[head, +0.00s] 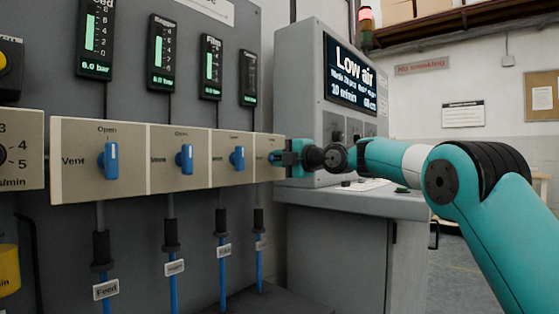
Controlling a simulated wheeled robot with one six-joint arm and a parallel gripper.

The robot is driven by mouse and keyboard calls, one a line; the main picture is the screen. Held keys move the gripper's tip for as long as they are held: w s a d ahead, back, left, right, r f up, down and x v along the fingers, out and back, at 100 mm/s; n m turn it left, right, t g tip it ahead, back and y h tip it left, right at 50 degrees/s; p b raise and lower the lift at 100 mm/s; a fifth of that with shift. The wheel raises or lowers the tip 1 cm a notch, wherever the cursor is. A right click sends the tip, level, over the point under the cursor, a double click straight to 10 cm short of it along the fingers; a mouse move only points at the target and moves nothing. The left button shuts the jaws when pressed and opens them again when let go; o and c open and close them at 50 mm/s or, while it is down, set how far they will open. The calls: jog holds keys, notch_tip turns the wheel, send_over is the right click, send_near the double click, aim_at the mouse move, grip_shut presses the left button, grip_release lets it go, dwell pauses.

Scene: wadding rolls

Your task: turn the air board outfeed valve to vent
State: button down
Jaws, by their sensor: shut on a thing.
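The air board has a row of valve plates, each with a blue handle and the words Open above and Vent at left. The feed valve handle (109,161), the second handle (185,158) and the third handle (237,157) stand upright at Open. The fourth handle (273,157), at the right end, is the outfeed valve by its place; its own name is too small to read. My gripper (286,158) is shut on this handle from the right. The visible blue part seems to point left, toward Vent, but the gripper hides much of it.
Green-lit gauges (162,54) hang above the valves, and blue hoses (222,275) run down below. A grey console with a screen (350,74) reading Low air stands behind my gripper. A red lamp (365,14) is lit above it.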

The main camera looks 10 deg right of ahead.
jog(key=c, duration=1)
grip_release()
jog(key=shift+c, duration=0.2)
jog(key=b+v, duration=0.1)
jog(key=v, duration=1.6)
jog(key=shift+s, duration=0.15)
jog(key=shift+d, duration=0.1)
